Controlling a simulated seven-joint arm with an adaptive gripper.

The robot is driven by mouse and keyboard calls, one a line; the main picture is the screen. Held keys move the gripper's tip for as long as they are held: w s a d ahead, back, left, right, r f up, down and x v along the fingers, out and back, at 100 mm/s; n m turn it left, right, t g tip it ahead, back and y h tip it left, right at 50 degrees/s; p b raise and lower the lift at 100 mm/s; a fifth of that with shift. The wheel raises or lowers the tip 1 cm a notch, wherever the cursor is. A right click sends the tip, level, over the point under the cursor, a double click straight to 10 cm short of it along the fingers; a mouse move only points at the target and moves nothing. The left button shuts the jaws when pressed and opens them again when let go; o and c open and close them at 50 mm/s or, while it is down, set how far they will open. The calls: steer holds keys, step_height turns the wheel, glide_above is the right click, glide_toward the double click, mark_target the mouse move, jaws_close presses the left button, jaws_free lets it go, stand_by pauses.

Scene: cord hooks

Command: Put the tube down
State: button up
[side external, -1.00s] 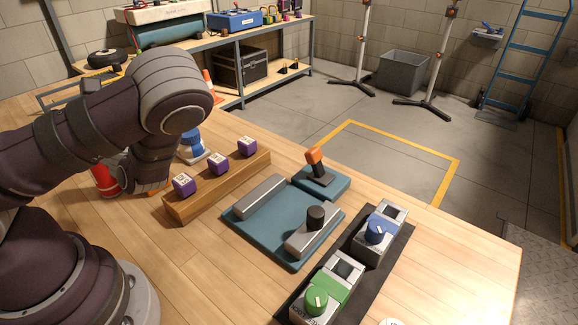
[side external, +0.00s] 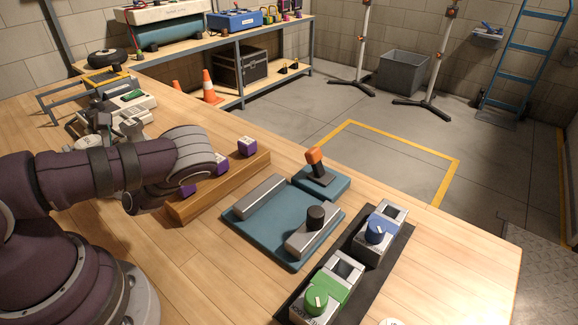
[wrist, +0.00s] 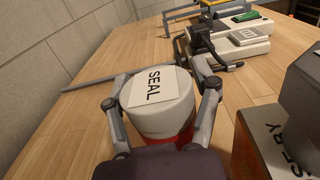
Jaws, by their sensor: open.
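A tube (wrist: 158,105) with a broad white cap marked SEAL and a red body below it stands in the middle of the wrist view. My gripper (wrist: 160,70) is open, with one finger on each side of the cap. I cannot tell whether either finger touches it. The lower part of the tube is hidden by the cap and my wrist. In the side view my arm hides the tube, and my gripper cannot be made out clearly.
A wooden rail (side external: 235,178) with purple blocks lies beside my wrist. A teal fixture plate (side external: 270,225) and a dark strip with green and blue knobs (side external: 374,231) are to the right. A grey-white instrument (wrist: 240,40) stands beyond the tube.

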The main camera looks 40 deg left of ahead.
jaws_close()
stand_by(0.5)
step_height(320, 180, up, 18)
steer(key=w+a+m+t+h, duration=0.1)
steer(key=w+a+m+t, duration=0.35)
steer(key=w+t, duration=0.2)
steer(key=w+a+f+m+t+h, duration=0.1)
steer(key=w+f+m+t+h, duration=0.1)
steer(key=f, duration=0.7)
steer(key=w+a+f+m+t+h, duration=0.1)
steer(key=f+t, duration=0.3)
steer(key=f, duration=0.4)
steer(key=shift+w+a+f+m+h, duration=0.15)
steer(key=shift+w+f+m+h, duration=0.25)
steer(key=shift+w+m+h, duration=0.35)
